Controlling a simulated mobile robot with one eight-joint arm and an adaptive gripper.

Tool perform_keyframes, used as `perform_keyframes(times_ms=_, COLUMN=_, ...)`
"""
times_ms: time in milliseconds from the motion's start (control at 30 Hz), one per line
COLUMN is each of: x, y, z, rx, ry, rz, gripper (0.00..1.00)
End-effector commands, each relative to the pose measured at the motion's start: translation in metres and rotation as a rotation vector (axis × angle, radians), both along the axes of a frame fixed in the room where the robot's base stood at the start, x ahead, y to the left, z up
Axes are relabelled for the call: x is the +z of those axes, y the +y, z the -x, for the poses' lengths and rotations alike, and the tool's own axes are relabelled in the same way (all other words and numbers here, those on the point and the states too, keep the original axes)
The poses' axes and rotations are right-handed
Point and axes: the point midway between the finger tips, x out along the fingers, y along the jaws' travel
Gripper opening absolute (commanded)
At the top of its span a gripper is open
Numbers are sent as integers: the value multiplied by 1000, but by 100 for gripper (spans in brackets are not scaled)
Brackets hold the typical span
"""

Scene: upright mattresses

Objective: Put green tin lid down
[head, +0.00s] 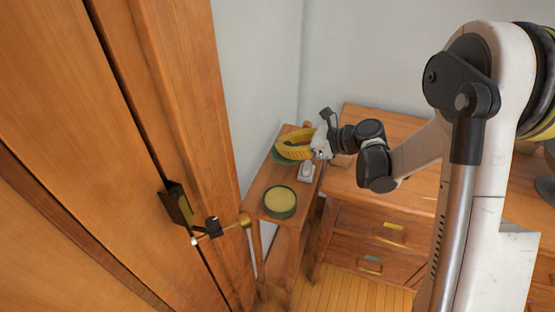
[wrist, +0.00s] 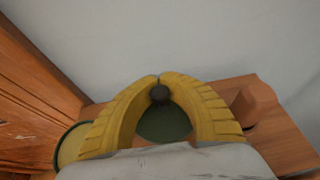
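The green tin lid (wrist: 165,124) is a dark green disc with a dark knob (wrist: 160,95). In the head view, part of the lid (head: 281,157) shows under my yellow fingers, low over the narrow wooden table (head: 259,186). I cannot tell whether it touches the tabletop. My gripper (head: 283,145) is closed, with its fingertips (wrist: 159,82) meeting at the knob. The round green tin (head: 280,202), yellow inside, stands open at the table's near end. Its edge also shows at the left of the wrist view (wrist: 70,146).
A small white object (head: 306,172) lies on the table beside my gripper. A wooden block (wrist: 254,104) stands at the table's far end. A wooden chest of drawers (head: 365,222) is to the right. A wooden door with a handle (head: 178,205) is at left. Walls border the table.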

Motion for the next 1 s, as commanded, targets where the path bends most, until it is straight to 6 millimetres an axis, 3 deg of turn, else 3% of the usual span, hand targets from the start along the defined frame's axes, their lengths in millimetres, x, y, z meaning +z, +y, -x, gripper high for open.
perform_keyframes(times_ms=167, x=-13, y=18, z=-11, rx=0, ry=1, rz=0, gripper=0)
perform_keyframes(times_ms=267, x=-18, y=19, z=-13, rx=-1, ry=0, rz=0, gripper=0)
perform_keyframes(times_ms=500, x=-53, y=19, z=-13, rx=-1, ry=0, rz=0, gripper=0)
perform_keyframes(times_ms=900, x=-58, y=19, z=-12, rx=-1, ry=0, rz=0, gripper=0)
perform_keyframes(times_ms=1000, x=-56, y=19, z=-12, rx=-1, ry=0, rz=0, gripper=27)
